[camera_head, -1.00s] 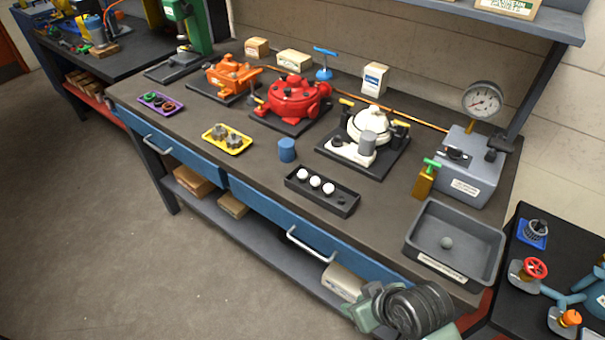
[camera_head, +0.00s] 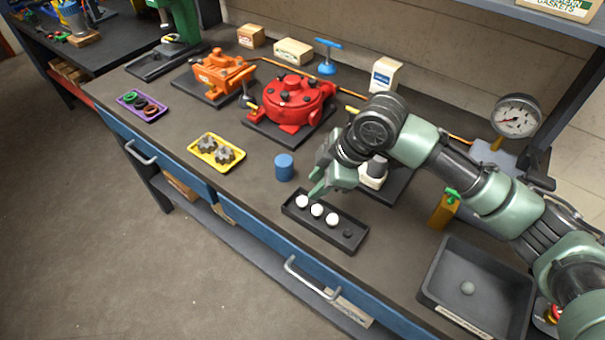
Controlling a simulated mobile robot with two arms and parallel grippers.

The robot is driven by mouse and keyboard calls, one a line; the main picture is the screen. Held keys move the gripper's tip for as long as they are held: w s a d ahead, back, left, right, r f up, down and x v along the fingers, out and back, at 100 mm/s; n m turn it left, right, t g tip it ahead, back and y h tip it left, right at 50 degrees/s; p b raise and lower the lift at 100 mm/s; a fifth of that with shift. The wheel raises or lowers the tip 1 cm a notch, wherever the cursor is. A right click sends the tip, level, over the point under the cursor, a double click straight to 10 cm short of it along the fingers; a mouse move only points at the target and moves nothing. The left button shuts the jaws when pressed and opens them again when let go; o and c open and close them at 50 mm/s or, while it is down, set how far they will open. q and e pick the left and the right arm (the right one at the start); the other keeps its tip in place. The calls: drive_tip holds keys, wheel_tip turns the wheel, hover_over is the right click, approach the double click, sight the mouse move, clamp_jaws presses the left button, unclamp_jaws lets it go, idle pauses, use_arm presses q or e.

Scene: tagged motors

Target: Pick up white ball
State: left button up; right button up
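Three white balls sit in a row in a black tray (camera_head: 352,240) on the workbench: a left ball (camera_head: 302,202), a middle ball (camera_head: 317,210) and a right ball (camera_head: 332,219). A small dark piece (camera_head: 348,233) lies at the tray's right end. My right gripper (camera_head: 316,192) reaches in from the right, its fingers pointing down just above and behind the left and middle balls. The gap between its fingers is hard to see, and nothing shows held in it. My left gripper is not in view.
A blue cylinder (camera_head: 284,167) stands just left of the tray. A red pump (camera_head: 291,101), an orange pump (camera_head: 222,74) and a yellow tray (camera_head: 202,156) are farther left. My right arm hides most of the white pump. A brass block (camera_head: 443,212) stands near the bin.

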sight(304, 199)
drive_tip(key=shift+s+a+f+p, duration=0.5)
drive_tip(key=shift+f, duration=0.15)
drive_tip(key=shift+p+x, duration=0.7)
drive_tip(key=shift+x, duration=0.55)
drive_tip(key=x, duration=0.2)
drive_tip(key=shift+w+f, duration=0.25)
drive_tip(key=shift+w, duration=0.05)
drive_tip(key=shift+f, duration=0.1)
drive_tip(key=c, duration=0.4)
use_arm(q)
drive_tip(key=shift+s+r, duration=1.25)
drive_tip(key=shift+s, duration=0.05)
use_arm(e)
clamp_jaws()
